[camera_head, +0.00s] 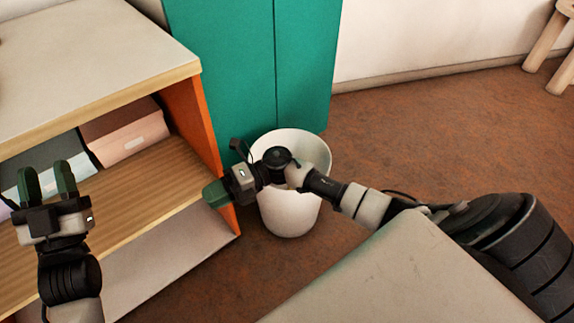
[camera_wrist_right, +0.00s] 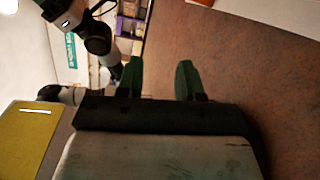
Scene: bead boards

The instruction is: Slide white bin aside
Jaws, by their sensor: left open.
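The white bin (camera_head: 290,212) stands upright on the brown floor, between the shelf's orange side and the green cabinet. My right arm passes across its opening in the head view and hides part of the rim and inside. My right gripper (camera_head: 224,172) is left of the bin, near the orange panel. Its green fingers are apart and nothing shows between them in the right wrist view (camera_wrist_right: 160,80). I cannot tell whether the arm touches the bin. My left gripper (camera_head: 47,184) is open and empty, in front of the shelf at the far left, away from the bin.
The wooden shelf (camera_head: 120,202) with box files (camera_head: 125,138) fills the left. The green cabinet (camera_head: 225,60) stands behind the bin. A pale flat surface (camera_head: 400,275) is at the front right. The floor (camera_head: 440,130) right of the bin is clear up to a wooden stool (camera_head: 545,38).

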